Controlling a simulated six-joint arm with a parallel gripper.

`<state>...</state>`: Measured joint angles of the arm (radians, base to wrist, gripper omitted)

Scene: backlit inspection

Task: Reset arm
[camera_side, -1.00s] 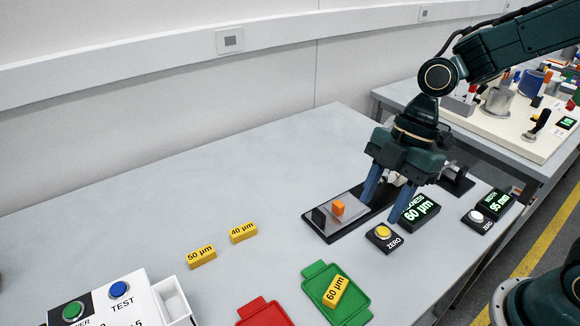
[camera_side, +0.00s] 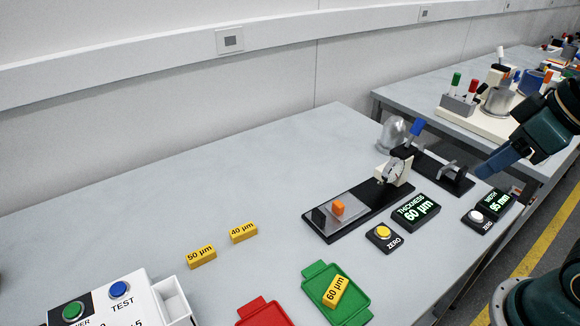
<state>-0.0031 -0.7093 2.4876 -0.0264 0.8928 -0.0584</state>
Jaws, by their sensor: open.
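My gripper (camera_side: 500,168) is at the right edge of the view, above the right end of the table near the width display. One blue finger shows clearly and the rest is partly cut off by the frame. It is open, with nothing seen in it. The thickness display (camera_side: 415,210) reads 60 µm. A yellow 60 µm block (camera_side: 335,291) lies in the green tray (camera_side: 313,272).
Yellow 50 µm (camera_side: 202,257) and 40 µm (camera_side: 243,232) blocks lie on the table. A red tray (camera_side: 262,313) and a white box with buttons (camera_side: 118,305) are in front. The width display (camera_side: 494,202) and zero buttons (camera_side: 383,234) stand right. The table's back left is clear.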

